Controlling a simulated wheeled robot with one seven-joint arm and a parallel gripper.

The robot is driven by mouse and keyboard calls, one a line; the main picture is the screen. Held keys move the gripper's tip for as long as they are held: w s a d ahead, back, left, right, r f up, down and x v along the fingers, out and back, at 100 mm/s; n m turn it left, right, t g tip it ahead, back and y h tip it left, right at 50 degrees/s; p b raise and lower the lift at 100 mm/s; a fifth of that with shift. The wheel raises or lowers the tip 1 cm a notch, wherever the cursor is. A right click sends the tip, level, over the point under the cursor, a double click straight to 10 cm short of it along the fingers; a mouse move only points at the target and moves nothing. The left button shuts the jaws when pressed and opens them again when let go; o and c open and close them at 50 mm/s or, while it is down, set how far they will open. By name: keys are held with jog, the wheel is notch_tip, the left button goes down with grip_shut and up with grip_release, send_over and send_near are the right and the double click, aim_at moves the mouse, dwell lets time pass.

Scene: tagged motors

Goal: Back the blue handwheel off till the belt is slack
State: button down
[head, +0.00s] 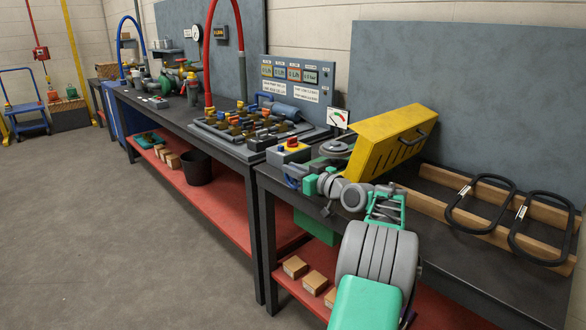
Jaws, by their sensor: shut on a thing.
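The blue handwheel (291,181) is at the front left corner of the near bench, mostly hidden by my gripper. My gripper (297,182) is shut on it, with my arm reaching in from the lower right. A yellow slotted guard (388,143) with a dark handle stands tilted up on the bench behind my arm. A grey round part, perhaps a pulley (335,147), shows left of the guard. The belt on the machine cannot be made out; the guard and my arm cover much of that area.
A box with a red button (292,145) stands close behind my gripper. A dial gauge (338,117) is behind it. Two tagged black belt loops (482,177) lie on wooden rails (462,219) at right.

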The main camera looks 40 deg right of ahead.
aim_at(287, 182)
jog(key=g+p, duration=0.1)
jog(key=p, duration=0.2)
jog(key=w+r+g+p, duration=0.1)
jog(key=g+p, duration=0.1)
jog(key=p, duration=0.1)
jog(key=g+p, duration=0.2)
jog(key=p, duration=0.1)
jog(key=g+p, duration=0.2)
jog(key=p, duration=0.2)
jog(key=w+g+p, duration=0.1)
jog(key=p, duration=0.2)
jog(key=shift+a+f+g+p, duration=0.1)
jog(key=shift+f+g+p, duration=0.25)
jog(key=shift+g, duration=0.05)
jog(key=g+p, duration=0.1)
jog(key=p, duration=0.2)
jog(key=f+g+p, duration=0.1)
jog(key=g+p, duration=0.1)
jog(key=p, duration=0.2)
jog(key=shift+w, duration=0.3)
jog(key=f+g+p, duration=0.1)
jog(key=g+p, duration=0.1)
jog(key=p, duration=0.1)
jog(key=shift+f+g+h+p, duration=0.3)
jog(key=shift+g+p, duration=0.3)
jog(key=shift+p, duration=0.3)
jog(key=c, duration=1.7)
grip_release()
